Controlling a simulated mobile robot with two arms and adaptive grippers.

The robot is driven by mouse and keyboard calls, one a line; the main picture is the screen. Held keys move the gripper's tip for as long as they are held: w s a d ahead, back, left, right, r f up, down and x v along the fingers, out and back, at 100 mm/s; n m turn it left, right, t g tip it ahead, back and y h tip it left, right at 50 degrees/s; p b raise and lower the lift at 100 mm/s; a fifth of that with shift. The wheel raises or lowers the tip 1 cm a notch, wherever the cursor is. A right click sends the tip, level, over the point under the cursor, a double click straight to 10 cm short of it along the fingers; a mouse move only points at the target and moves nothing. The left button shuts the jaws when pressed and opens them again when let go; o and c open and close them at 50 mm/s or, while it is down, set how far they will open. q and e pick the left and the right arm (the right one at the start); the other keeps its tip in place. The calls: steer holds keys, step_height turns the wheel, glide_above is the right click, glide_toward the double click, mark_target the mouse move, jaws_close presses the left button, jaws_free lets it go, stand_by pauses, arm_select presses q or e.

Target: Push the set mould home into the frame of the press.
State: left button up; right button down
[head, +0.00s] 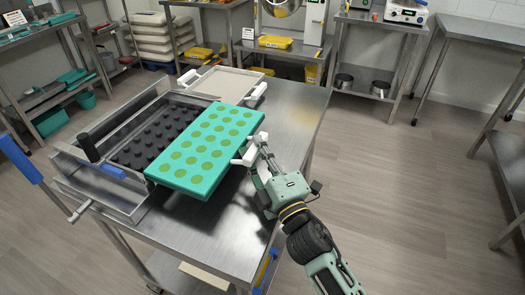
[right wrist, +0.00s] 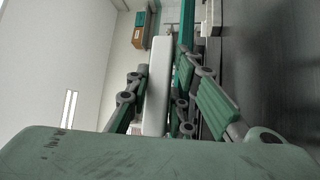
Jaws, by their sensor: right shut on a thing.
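The set mould (head: 205,148) is a teal slab with rows of olive-green rounds. It lies at the right side of the press, sticking out over the table, and looks flat. The press frame (head: 95,188) is a metal box on the table; its black studded plate (head: 150,140) shows to the left of the mould. My right gripper (head: 255,152) is shut on the white handle (head: 248,150) at the mould's right edge. In the right wrist view the white handle (right wrist: 157,85) stands between the fingers, beside the teal edge (right wrist: 184,60). My left gripper is not in view.
The steel table (head: 285,115) is bare to the right of the mould. A pale tray (head: 228,86) with white handles lies behind the press. A blue-gripped lever (head: 20,158) is at the left. Shelves and benches line the room; the floor at right is clear.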

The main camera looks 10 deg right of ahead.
mark_target(225, 143)
steer(key=shift+w+a+r+b, duration=0.1)
steer(key=shift+w+a+b, duration=0.1)
steer(key=shift+w+a, duration=0.6)
steer(key=shift+w+a+f+b, duration=0.1)
steer(key=shift+w+a+b, duration=0.25)
steer(key=shift+a, duration=0.8)
steer(key=shift+w+a+r+b, duration=0.1)
steer(key=shift+w+a, duration=0.6)
steer(key=shift+a, duration=0.25)
steer(key=shift+w+a+b, duration=0.4)
steer(key=shift+w+a, duration=0.25)
steer(key=shift+a, duration=0.25)
steer(key=shift+a+r, duration=0.1)
steer(key=shift+a, duration=0.15)
steer(key=shift+f, duration=0.2)
